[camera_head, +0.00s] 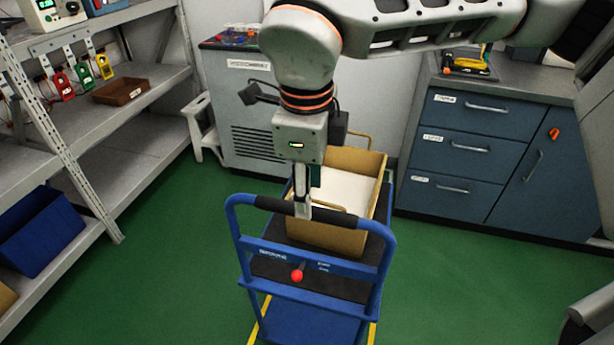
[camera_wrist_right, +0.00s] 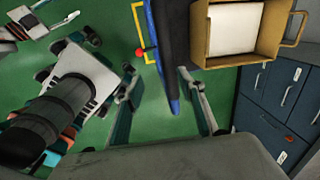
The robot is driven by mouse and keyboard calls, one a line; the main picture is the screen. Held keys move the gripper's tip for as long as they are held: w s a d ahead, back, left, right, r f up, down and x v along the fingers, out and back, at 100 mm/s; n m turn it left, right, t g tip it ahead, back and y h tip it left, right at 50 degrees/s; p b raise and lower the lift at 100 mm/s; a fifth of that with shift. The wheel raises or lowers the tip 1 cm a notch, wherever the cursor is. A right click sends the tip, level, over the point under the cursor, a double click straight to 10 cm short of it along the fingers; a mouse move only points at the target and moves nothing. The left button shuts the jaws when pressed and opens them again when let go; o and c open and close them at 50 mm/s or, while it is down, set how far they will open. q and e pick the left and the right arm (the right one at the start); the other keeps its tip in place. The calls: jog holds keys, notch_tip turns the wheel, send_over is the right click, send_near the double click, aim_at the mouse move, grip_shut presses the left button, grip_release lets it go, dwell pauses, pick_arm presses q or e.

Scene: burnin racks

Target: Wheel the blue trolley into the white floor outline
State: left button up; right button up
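The blue trolley (camera_head: 314,275) stands on the green floor, with a black-gripped push handle (camera_head: 290,207) towards me and a red knob (camera_head: 297,275) below it. Its blue frame also shows in the right wrist view (camera_wrist_right: 174,105). My right gripper (camera_head: 302,205) points down at the handle. In the right wrist view its two fingers (camera_wrist_right: 156,75) are spread, with the handle bar seen close to the right finger; contact is unclear. My left gripper (camera_wrist_right: 66,18) seems to show small at the wrist view's upper left, its fingers unclear. No white floor outline is visible.
An open cardboard box (camera_head: 340,232) with white contents sits on the trolley. A shelf rack (camera_head: 120,165) stands left, a grey cabinet (camera_head: 245,115) behind, and blue drawers (camera_head: 470,150) at right. Green floor (camera_head: 170,265) is clear on both sides of the trolley.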

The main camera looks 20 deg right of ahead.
aim_at(315, 209)
jog(key=shift+w+d+r, duration=0.25)
jog(key=shift+w+d, duration=0.2)
jog(key=shift+d, duration=0.15)
jog(key=f, duration=0.5)
jog(key=w+f+b, duration=0.1)
jog(key=f, duration=0.1)
jog(key=shift+d+f, duration=0.25)
jog(key=shift+d, duration=0.05)
grip_shut()
